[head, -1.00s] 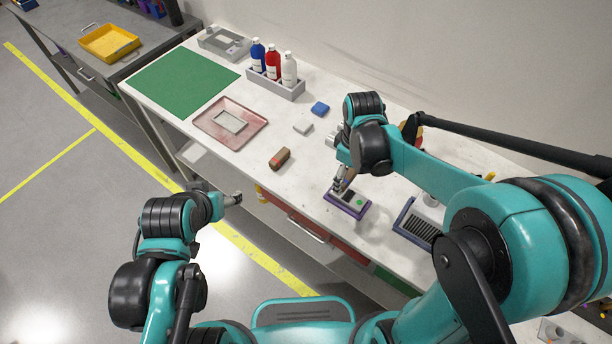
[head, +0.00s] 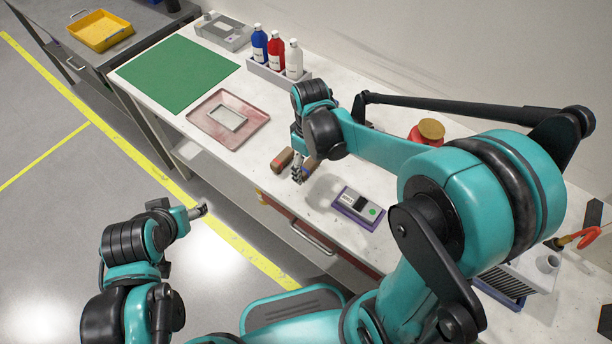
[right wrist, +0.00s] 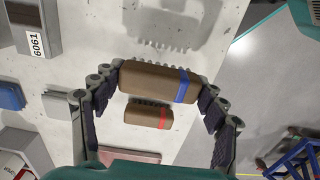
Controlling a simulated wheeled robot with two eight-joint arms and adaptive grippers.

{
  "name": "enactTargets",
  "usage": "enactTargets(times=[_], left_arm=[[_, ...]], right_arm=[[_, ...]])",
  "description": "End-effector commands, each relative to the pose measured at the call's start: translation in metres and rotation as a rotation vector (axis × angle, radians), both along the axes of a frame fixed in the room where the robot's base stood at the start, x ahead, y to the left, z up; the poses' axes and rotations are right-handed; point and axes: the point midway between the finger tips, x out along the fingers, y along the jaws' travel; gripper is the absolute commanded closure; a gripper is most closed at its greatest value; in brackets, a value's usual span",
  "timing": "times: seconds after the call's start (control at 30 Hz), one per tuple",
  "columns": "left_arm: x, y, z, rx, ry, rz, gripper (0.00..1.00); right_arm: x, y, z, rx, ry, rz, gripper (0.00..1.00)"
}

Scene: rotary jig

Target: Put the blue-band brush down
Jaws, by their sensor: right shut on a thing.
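The blue-band brush (right wrist: 150,78) is a brown block with a blue band near its right end in the right wrist view. My right gripper (right wrist: 163,88) is shut on it, one finger at each end. In the head view my right gripper (head: 298,174) is over the white table, and the held brush (head: 311,165) is partly hidden behind it. A second brown brush (right wrist: 147,114) with a red band lies on the table beyond the held one. It also shows in the head view (head: 281,161), just left of the gripper. My left gripper (head: 199,211) hangs over the floor, too small to judge.
A grey device in a purple tray (head: 346,212) lies right of the gripper. A pink tray (head: 204,112), a green mat (head: 150,78) and a bottle rack (head: 262,73) stand farther left and back. Bare white table (head: 262,180) lies near the front edge.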

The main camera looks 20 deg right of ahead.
Motion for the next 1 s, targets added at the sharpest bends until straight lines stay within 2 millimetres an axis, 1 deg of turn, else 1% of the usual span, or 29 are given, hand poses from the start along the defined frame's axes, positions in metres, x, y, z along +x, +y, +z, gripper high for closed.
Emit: enactTargets(times=[0.03,0.17,0.4,0.47,0.67,0.8,0.83,0.87,0.9,1.0], left_arm=[[0.000,0.000,-0.003,0.000,0.000,0.000,0.36],[0.000,0.000,-0.005,0.000,0.000,0.000,0.36],[0.000,0.000,-0.024,0.000,0.000,0.000,0.36],[0.000,0.000,-0.024,0.000,0.000,0.000,0.36],[0.000,0.000,-0.022,0.000,0.000,0.000,0.36],[0.000,0.000,-0.026,0.000,0.000,0.000,0.36],[0.000,0.000,-0.026,0.000,0.000,0.000,0.36],[0.000,0.000,-0.025,0.000,0.000,0.000,0.36],[0.000,0.000,-0.025,0.000,0.000,0.000,0.36],[0.000,0.000,-0.025,0.000,0.000,0.000,0.36]], right_arm=[[0.003,0.003,-0.004,0.000,0.000,0.001,0.64],[0.006,0.006,-0.009,0.000,0.000,0.000,0.64],[0.005,0.006,-0.044,0.000,0.000,0.000,0.64],[0.005,0.005,-0.046,0.000,0.000,0.000,0.64],[0.005,0.005,-0.044,0.000,0.000,0.000,0.64],[0.005,0.005,-0.048,0.000,0.000,0.000,0.64],[0.005,0.005,-0.048,0.000,0.000,0.000,0.25],[0.005,0.005,-0.048,0.000,0.000,0.000,0.17],[0.005,0.005,-0.047,0.000,0.000,0.000,0.07],[0.005,0.005,-0.047,0.000,0.000,0.001,0.07]])
